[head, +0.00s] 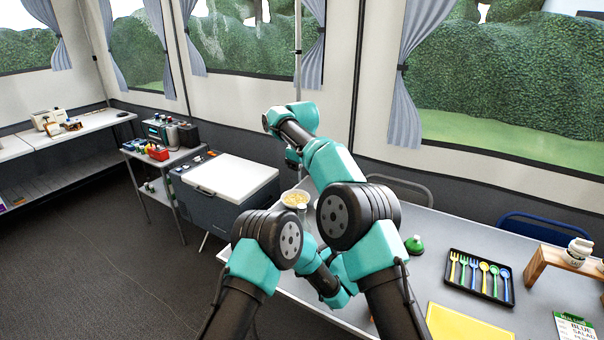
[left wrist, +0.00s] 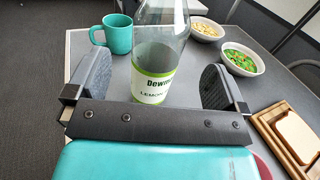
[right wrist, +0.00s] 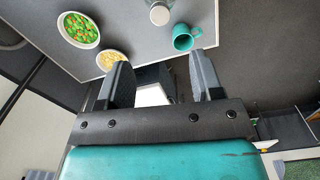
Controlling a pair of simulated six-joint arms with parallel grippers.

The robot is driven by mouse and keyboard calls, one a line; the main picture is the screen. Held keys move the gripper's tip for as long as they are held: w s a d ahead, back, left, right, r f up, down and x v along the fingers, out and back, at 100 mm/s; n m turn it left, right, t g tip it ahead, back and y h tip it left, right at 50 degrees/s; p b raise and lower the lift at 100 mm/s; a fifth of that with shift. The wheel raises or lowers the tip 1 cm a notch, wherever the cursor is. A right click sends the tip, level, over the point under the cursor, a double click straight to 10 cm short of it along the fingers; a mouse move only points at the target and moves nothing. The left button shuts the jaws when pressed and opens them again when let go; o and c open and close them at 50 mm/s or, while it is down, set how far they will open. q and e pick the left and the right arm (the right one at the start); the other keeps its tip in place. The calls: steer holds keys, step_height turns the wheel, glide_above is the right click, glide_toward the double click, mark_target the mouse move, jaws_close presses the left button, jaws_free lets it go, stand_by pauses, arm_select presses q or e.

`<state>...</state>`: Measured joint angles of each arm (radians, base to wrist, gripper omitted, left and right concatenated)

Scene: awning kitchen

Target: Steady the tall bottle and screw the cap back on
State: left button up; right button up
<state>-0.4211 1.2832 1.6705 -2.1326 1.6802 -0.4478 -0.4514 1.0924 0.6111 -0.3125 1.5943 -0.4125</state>
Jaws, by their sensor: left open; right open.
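The tall clear bottle (left wrist: 158,55), with a white and green label, stands upright between the fingers of my left gripper (left wrist: 155,88) in the left wrist view. The fingers are open, with gaps on both sides; the bottle's top is out of that frame. In the right wrist view the bottle (right wrist: 160,13) shows at the top edge, with a pale round part. I cannot make out a separate cap. My right gripper (right wrist: 163,85) is open with nothing between its fingers, off the bottle. In the head view my right gripper (head: 292,158) is small and partly hidden; my left one is hidden.
A teal mug (left wrist: 118,34) stands left of the bottle; a pale-food bowl (left wrist: 207,29) and a green-and-orange-food bowl (left wrist: 240,59) stand right. A white-topped cooler (head: 232,172) is beyond the table. A cutlery tray (head: 480,277) and yellow sheet (head: 466,325) lie at right.

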arm_select(q)
steer(key=v, duration=0.5)
